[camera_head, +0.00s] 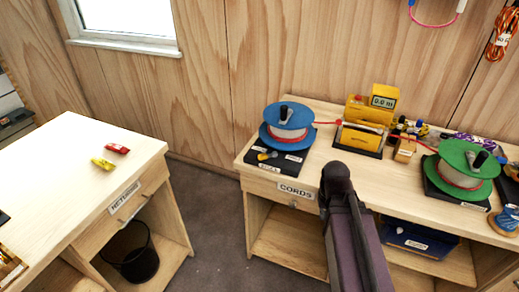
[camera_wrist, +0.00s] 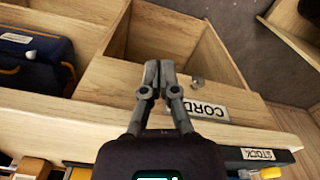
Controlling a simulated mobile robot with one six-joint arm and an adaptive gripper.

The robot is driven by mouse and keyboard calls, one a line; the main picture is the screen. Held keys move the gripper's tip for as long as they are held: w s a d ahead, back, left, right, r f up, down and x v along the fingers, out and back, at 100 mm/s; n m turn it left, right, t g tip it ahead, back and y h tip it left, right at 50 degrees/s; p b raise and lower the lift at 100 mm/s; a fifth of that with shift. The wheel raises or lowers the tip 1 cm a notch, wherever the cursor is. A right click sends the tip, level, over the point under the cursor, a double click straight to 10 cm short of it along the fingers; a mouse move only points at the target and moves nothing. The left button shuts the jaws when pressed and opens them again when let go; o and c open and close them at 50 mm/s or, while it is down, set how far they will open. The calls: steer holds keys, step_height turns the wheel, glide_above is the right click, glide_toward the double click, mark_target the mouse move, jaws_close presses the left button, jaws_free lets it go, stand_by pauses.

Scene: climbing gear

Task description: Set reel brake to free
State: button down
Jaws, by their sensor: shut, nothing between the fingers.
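A blue reel (camera_head: 287,124) with a black crank knob stands on a black base (camera_head: 281,160) at the left end of the bench. The base has white labels and a small yellow-tipped lever (camera_head: 267,155); the label words are too small to read. A green reel (camera_head: 463,165) stands on a similar base at the right; its brake is not clear. In the wrist view, part of a base with a STOCK label (camera_wrist: 257,154) and yellow lever (camera_wrist: 268,172) shows at the bottom right. My gripper (camera_wrist: 161,66) is shut and empty, in front of the CORDS drawer, apart from the reels.
A yellow meter reading 0.0 m (camera_head: 384,97) stands between the reels, with a red cord (camera_head: 326,123) running through it. The bench (camera_head: 318,138) holds small gear at the right. A second table (camera_head: 70,150) stands left, with a black bin (camera_head: 133,255) below.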

steer(key=w+a+r+n+t+p, duration=0.1)
steer(key=w+a+r+p, duration=0.3)
steer(key=w, duration=0.3)
steer(key=w+a+r+n+t+p, duration=0.1)
steer(key=w+a+r+p, duration=0.25)
steer(key=w, duration=0.25)
steer(key=n+t+y+p, duration=0.1)
steer(key=n+y+p, duration=0.15)
steer(key=p, duration=0.45)
glide_toward(255, 148)
steer(key=a+v, duration=0.1)
steer(key=v, duration=0.2)
steer(key=shift+s+r+n+h+b, duration=0.2)
steer(key=shift+s+n+h+b, duration=0.15)
steer(key=shift+h, duration=0.1)
steer(key=shift+w+f, duration=0.1)
steer(key=shift+f, duration=0.05)
steer(key=b+x, duration=0.9)
steer(key=x, duration=0.1)
steer(key=shift+w+b, duration=0.25)
steer(key=shift+b, duration=0.1)
steer(key=shift+s+d+r, duration=0.1)
steer(key=shift+s+d, duration=0.2)
steer(key=shift+s, duration=0.3)
steer(key=shift+s+d+r, duration=0.1)
steer(key=shift+s+d, duration=0.2)
steer(key=shift+s, duration=0.35)
steer(key=shift+s+d, duration=0.3)
steer(key=shift+s, duration=0.3)
